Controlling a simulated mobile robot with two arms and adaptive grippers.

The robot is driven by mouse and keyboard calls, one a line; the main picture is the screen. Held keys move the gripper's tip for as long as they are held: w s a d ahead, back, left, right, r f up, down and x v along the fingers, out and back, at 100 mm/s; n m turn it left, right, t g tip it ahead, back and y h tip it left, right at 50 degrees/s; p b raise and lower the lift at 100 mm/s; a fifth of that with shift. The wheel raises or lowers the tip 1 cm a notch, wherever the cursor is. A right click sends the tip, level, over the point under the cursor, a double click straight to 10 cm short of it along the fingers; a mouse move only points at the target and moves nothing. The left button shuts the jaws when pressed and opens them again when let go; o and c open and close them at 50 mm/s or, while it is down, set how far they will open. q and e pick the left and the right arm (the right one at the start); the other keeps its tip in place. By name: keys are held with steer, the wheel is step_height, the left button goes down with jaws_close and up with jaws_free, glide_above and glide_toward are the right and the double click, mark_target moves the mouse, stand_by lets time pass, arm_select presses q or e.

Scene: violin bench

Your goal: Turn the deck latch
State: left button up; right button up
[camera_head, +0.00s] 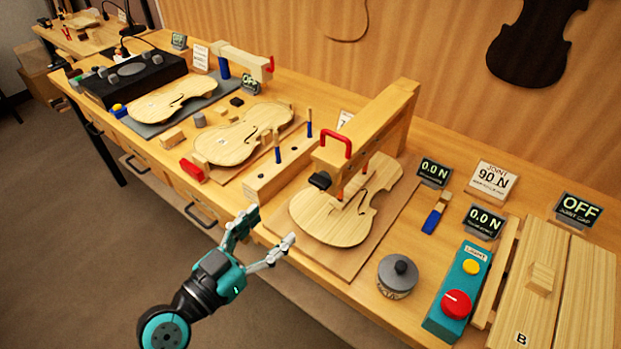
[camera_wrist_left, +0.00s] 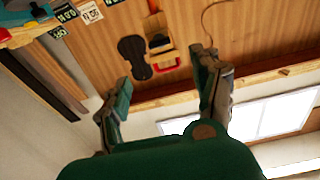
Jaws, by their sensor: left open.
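My left gripper (camera_head: 267,230) is open and empty in front of the bench's near edge, its fingers pointing at the bench. Nothing in view is labelled as a deck latch, so I cannot tell which part it is. A red handle (camera_head: 335,142) sits on the wooden arm (camera_head: 368,125) that spans a pale violin plate (camera_head: 345,205). A black block (camera_head: 319,181) hangs under this arm. The handle is beyond the gripper, apart from it. In the left wrist view, a red handle (camera_wrist_left: 163,65) shows between the open fingers. My right gripper is not in view.
A wooden block (camera_head: 268,180) with blue-handled tools stands left of the plate. A grey-lidded jar (camera_head: 397,275) and a teal box (camera_head: 457,295) with red and yellow buttons stand to the right. Small displays line the back. The floor before the bench is clear.

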mark_target(316, 184)
arm_select(q)
steer(key=p+x, duration=0.3)
steer(key=x, duration=0.9)
steer(key=shift+w+d, duration=0.35)
steer(key=shift+w, duration=0.15)
steer(key=shift+c, duration=0.5)
steer(key=c, duration=1.1)
steer(key=shift+o, duration=0.2)
